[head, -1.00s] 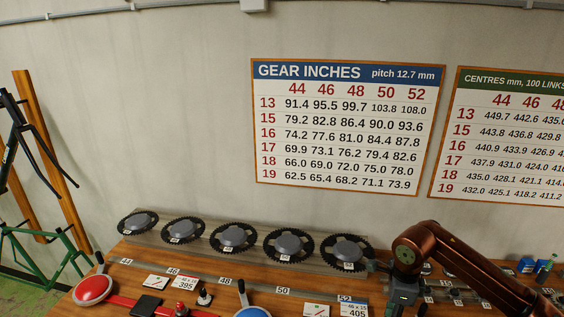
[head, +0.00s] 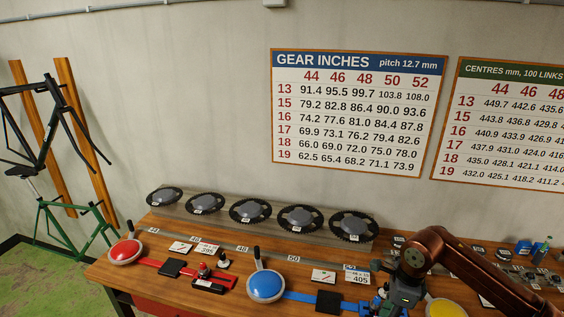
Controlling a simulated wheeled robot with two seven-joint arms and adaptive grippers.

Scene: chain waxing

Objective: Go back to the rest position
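My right arm (head: 480,272) is copper-brown and comes in from the right over the bench. Its dark gripper (head: 397,297) points down at the lower edge of the head view, by blue parts on the bench. The fingertips are cut off or hidden, so I cannot tell whether it is open or holds anything. My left arm and gripper are not in view.
The wooden bench (head: 190,291) carries a row of chainrings (head: 250,211) along the back. In front are a red round pad (head: 125,251), a blue one (head: 266,286) and a yellow one (head: 446,308). Bike frames (head: 70,232) stand at the left. Small parts crowd the right.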

